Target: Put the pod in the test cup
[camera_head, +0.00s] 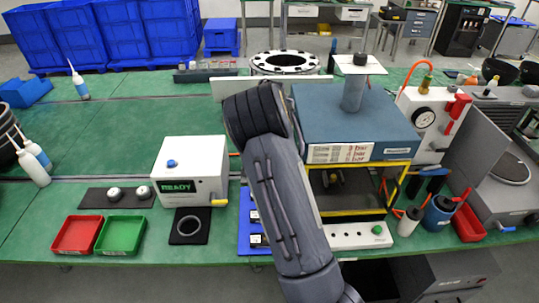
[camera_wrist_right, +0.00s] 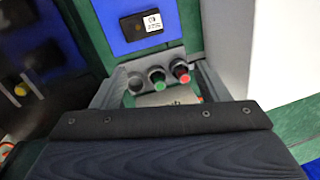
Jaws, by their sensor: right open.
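Dark pods with small white labels lie on a blue tray (camera_head: 243,220), partly covered by my right arm; two labels show, on an upper pod (camera_head: 254,215) and a lower pod (camera_head: 257,240). In the right wrist view a black pod (camera_wrist_right: 141,24) lies on blue at the top. A ring-shaped cup (camera_head: 190,229) on a black pad, in front of the white READY box (camera_head: 190,172), looks like the test cup; it looks empty. My right gripper (camera_wrist_right: 160,80) is open, its fingers either side of a gap with nothing held. My arm hides it in the head view. My left gripper is not in view.
A red tray (camera_head: 77,235) and a green tray (camera_head: 120,235) lie at the front left. A large blue-topped rack (camera_head: 355,118) with a yellow-framed opening stands right of my arm. Knobs with black, green and red caps (camera_wrist_right: 159,80) show beyond my fingers. The left bench is mostly clear.

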